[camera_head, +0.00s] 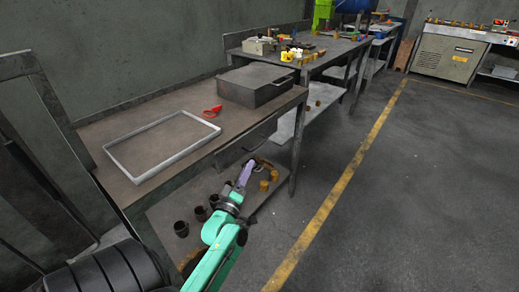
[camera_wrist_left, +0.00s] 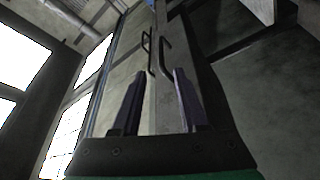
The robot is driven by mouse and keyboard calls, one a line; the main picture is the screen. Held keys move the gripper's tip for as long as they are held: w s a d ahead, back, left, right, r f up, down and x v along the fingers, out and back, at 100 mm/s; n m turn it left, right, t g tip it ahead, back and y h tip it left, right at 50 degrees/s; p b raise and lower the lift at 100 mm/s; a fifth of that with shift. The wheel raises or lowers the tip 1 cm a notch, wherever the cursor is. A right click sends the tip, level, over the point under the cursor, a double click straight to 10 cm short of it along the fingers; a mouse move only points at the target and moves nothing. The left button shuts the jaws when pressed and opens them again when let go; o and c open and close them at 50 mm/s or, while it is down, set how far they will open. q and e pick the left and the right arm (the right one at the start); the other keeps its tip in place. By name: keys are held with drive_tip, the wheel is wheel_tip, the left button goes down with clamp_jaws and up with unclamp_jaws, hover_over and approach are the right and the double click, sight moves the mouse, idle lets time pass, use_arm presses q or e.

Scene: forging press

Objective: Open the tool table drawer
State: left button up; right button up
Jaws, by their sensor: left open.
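The tool table (camera_head: 158,107) has a brown top and a grey frame. Its dark grey drawer (camera_head: 238,146) is under the top and looks shut. My left gripper (camera_head: 250,166) is open and empty, low in front of the drawer front. In the left wrist view, its two dark fingers (camera_wrist_left: 158,95) stand apart. A curved metal handle (camera_wrist_left: 165,48) is ahead of them, roughly in line with the gap and not between the fingertips. A second, thinner handle (camera_wrist_left: 146,42) shows beside it; I cannot tell which belongs to the drawer. My right gripper is not in view.
On the tabletop are a dark grey case (camera_head: 254,88), red-handled tool (camera_head: 212,111) and pale rectangular frame (camera_head: 118,158). The lower shelf holds dark cups (camera_head: 181,228) and yellowish pieces (camera_head: 265,185), close to my left arm. The floor right of the table is clear, crossed by a yellow line (camera_head: 335,185).

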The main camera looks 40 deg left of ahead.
sight(259, 145)
use_arm(q)
drive_tip(key=x, duration=1.2)
drive_tip(key=shift+f+b, duration=0.2)
drive_tip(key=shift+b, duration=0.1)
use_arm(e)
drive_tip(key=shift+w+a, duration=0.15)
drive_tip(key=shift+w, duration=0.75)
use_arm(q)
clamp_jaws()
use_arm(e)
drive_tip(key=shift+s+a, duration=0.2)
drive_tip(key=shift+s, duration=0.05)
use_arm(q)
drive_tip(key=shift+d, duration=0.1)
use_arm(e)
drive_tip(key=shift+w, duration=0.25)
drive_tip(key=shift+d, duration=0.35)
